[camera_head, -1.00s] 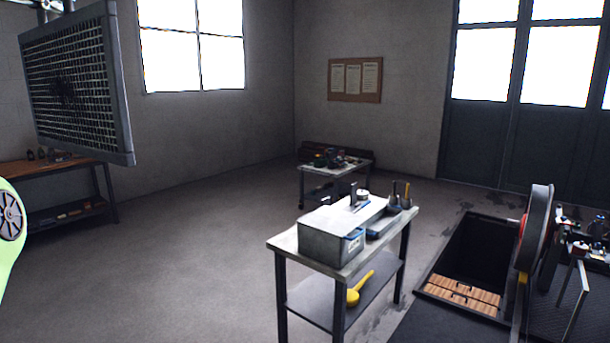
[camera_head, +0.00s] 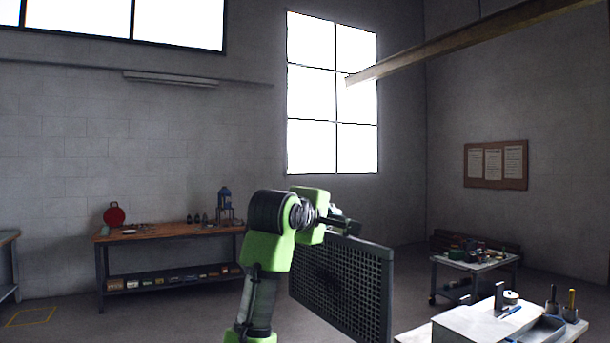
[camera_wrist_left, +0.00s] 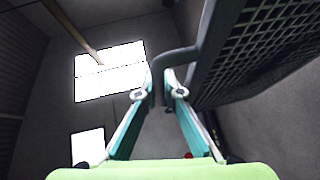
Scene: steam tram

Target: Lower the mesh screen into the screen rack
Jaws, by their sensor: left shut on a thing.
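The mesh screen (camera_head: 345,285), a dark flat grid in a grey frame, hangs upright in the middle of the head view, in front of the floor between the workbench and the carts. My left gripper (camera_head: 340,223) is at its top edge. In the left wrist view the screen (camera_wrist_left: 262,45) fills the upper right, and my left gripper's teal fingers (camera_wrist_left: 163,90) are shut on its dark bent handle (camera_wrist_left: 172,60). I cannot make out the screen rack in either view. My right gripper is out of view.
A wooden workbench (camera_head: 165,231) with small tools stands against the left wall. A wooden beam (camera_head: 470,45) crosses high at the right.

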